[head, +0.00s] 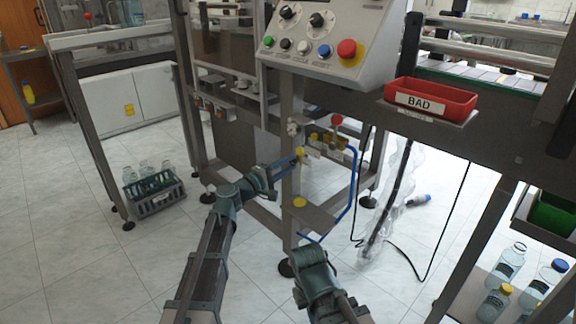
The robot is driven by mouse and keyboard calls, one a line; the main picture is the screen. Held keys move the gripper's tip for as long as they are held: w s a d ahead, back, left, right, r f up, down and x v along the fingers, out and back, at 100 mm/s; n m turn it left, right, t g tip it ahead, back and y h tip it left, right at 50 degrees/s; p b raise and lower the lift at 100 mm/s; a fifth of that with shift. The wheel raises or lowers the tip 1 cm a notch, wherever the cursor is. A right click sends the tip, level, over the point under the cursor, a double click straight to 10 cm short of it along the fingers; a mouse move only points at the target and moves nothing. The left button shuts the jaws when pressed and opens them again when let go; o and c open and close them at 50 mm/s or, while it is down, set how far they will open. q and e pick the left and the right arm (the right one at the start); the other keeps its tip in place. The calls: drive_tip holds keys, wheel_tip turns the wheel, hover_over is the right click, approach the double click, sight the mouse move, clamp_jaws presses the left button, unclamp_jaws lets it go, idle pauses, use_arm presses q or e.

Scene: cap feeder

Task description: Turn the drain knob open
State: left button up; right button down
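A small yellow knob (300,153) sits on the machine's lower frame, beside the front upright post. I cannot tell from its blurred shape which way it is turned. My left gripper (293,164) reaches in from the left, with its tips right at the yellow knob. The tips are too small and overlapped to show whether they touch it or are closed on it. My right arm shows at the bottom centre, but its gripper does not show. A red knob (337,120) stands just right of and above the yellow one.
A control panel (330,40) with buttons hangs above. A blue hose (349,190) runs down right of the post. A small shelf plate (310,214) sits below. A red BAD tray (430,97) is at the right. A bottle crate (153,191) stands on the floor at left.

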use_arm(q)
drive_tip(key=o, duration=0.5)
drive_tip(key=shift+c, duration=0.2)
drive_tip(key=v, duration=1.4)
drive_tip(key=shift+b, duration=0.3)
drive_tip(key=shift+d+f, duration=0.1)
drive_tip(key=shift+d, duration=0.05)
drive_tip(key=s+d+f+m+g+y+p, duration=0.5)
drive_tip(key=s+d+f+m+g, duration=0.6)
drive_tip(key=s, duration=0.5)
drive_tip(key=s+a+f+m+g+y+p, duration=0.2)
drive_tip(key=s+a+f+m+y+p, duration=0.15)
drive_tip(key=s+a+y, duration=0.45)
wheel_tip(320, 180, up, 38)
drive_tip(key=s+d+y+p, duration=0.1)
drive_tip(key=s+p, duration=0.1)
drive_tip(key=p, duration=3.5)
drive_tip(key=shift+d+f, duration=0.15)
drive_tip(key=shift+d, duration=0.1)
